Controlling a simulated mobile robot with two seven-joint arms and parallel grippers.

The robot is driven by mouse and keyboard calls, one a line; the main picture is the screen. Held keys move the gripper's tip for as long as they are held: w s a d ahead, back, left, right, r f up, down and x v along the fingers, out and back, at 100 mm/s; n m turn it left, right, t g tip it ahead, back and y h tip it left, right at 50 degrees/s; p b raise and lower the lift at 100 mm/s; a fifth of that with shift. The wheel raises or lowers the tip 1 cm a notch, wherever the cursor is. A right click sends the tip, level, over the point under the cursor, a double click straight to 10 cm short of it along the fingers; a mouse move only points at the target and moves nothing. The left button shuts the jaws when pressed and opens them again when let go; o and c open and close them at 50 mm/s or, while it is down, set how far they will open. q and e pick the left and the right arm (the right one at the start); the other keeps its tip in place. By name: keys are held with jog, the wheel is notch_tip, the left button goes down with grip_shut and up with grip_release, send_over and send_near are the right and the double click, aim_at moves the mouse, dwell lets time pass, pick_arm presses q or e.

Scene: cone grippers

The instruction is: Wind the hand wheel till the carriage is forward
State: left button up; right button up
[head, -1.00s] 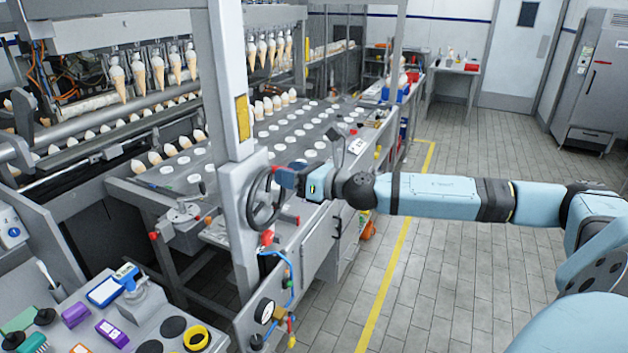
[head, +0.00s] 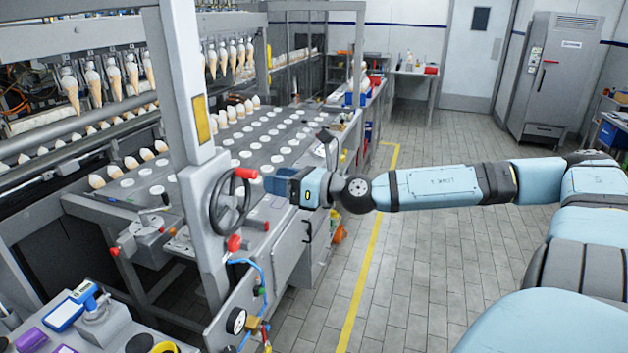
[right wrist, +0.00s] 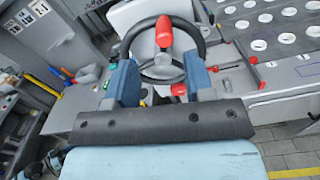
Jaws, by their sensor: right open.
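The hand wheel (head: 213,208) is a black ring with spokes on a grey upright post, with a red handle (head: 245,173) on its upper right. In the right wrist view the wheel (right wrist: 130,38) lies ahead, its red handle (right wrist: 164,32) near the top middle. My right gripper (head: 272,183) is right of the wheel, close to the handle. In the wrist view its blue fingers (right wrist: 161,78) are spread with nothing between them, the handle beyond and above. A row of hanging grippers holds cones (head: 114,78) at upper left; I cannot tell which part is the carriage. My left gripper is not in view.
A red knob (head: 234,243) sits below the wheel. A table with rows of white discs (head: 223,166) stands behind it. A bench with a blue-and-white device (head: 88,293) is at lower left. Tiled floor (head: 420,260) is free on the right.

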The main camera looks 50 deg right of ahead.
jog(key=p+v, duration=0.3)
jog(key=v, duration=0.4)
dwell(0.4)
jog(key=shift+s, duration=0.1)
